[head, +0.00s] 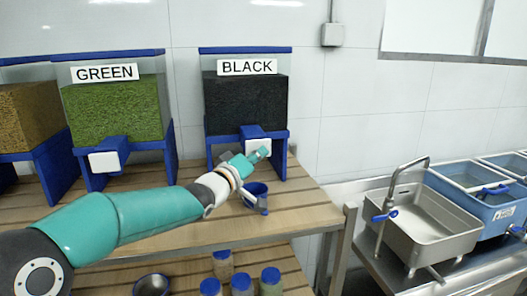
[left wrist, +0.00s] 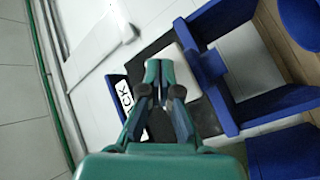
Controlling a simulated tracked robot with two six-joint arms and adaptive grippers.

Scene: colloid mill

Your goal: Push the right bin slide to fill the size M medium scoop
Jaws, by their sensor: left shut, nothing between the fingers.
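The right bin (head: 245,100) is labelled BLACK, holds black granules and sits in a blue stand. Its white slide front (head: 256,144) shows in the head view behind my left gripper (head: 262,153). My left gripper is shut and empty, with its fingertips at the slide; I cannot tell if they touch. In the left wrist view the shut fingertips (left wrist: 158,68) overlap the white slide front (left wrist: 184,62). A blue scoop (head: 256,190) stands on the wooden table below the slide, just beneath the gripper; its contents are hidden. My right gripper is out of view.
A GREEN bin (head: 115,112) and a bin of brown granules (head: 30,112) stand to the left. Several blue-lidded jars (head: 241,283) and a metal bowl (head: 151,285) are on the lower shelf. A sink (head: 428,225) is at the right. The table's front is mostly clear.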

